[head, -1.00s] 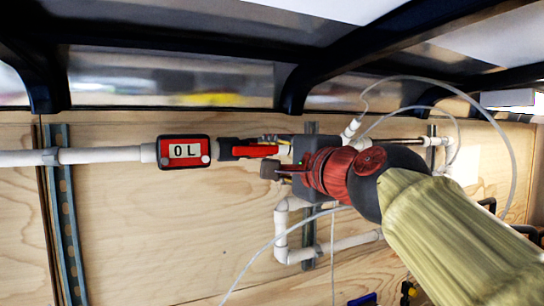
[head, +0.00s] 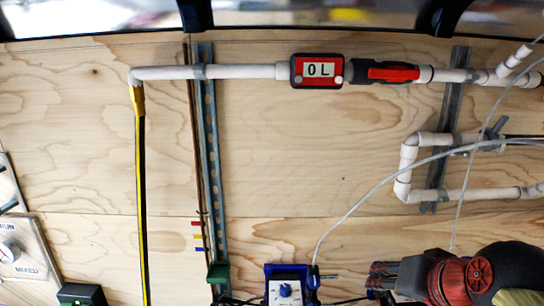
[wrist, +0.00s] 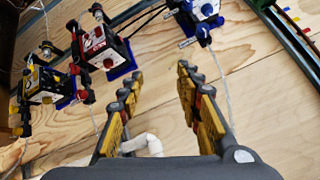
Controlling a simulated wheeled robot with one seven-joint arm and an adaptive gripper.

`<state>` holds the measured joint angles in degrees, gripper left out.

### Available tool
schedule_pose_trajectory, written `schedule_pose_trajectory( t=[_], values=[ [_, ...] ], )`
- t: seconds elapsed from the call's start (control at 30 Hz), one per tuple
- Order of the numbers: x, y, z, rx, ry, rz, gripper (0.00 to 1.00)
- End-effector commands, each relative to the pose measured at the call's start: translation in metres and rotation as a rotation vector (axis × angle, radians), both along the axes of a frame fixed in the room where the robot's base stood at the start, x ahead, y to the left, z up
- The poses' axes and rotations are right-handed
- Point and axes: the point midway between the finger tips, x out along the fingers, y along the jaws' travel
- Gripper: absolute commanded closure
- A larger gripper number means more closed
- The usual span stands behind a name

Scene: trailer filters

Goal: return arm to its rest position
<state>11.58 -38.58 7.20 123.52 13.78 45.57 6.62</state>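My gripper (head: 376,276) is at the lower right of the head view, pointing left, with my red and black wrist behind it. It also shows in the wrist view (wrist: 160,76), where its two yellow and black fingers stand apart with nothing between them. It is open and empty. In the head view it is well below the red valve handle (head: 393,73) and the red meter (head: 318,70) reading "0 L", and clear of both. It is to the right of a blue unit with a dial (head: 287,289).
White pipes (head: 408,160) and a thin pale hose (head: 352,207) run on the plywood wall near my arm. Bare plywood fills the middle left.

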Motion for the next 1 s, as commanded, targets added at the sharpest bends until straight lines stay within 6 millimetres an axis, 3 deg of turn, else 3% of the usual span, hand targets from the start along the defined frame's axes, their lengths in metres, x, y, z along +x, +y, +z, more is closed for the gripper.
schedule_pose_trajectory(
  t=[0.03,0.1,0.2,0.33,0.53,1.0],
  values=[
    [-0.018,0.004,-0.032,-0.054,0.06,0.052,0.65],
    [-0.044,0.006,-0.072,-0.132,0.141,0.126,0.65],
    [-0.078,0.009,-0.118,-0.215,0.232,0.212,0.65],
    [-0.107,0.015,-0.16,-0.275,0.29,0.283,0.65],
    [-0.111,0.03,-0.164,-0.284,0.267,0.333,0.65],
    [-0.11,0.03,-0.163,-0.281,0.265,0.333,0.65]
  ],
)
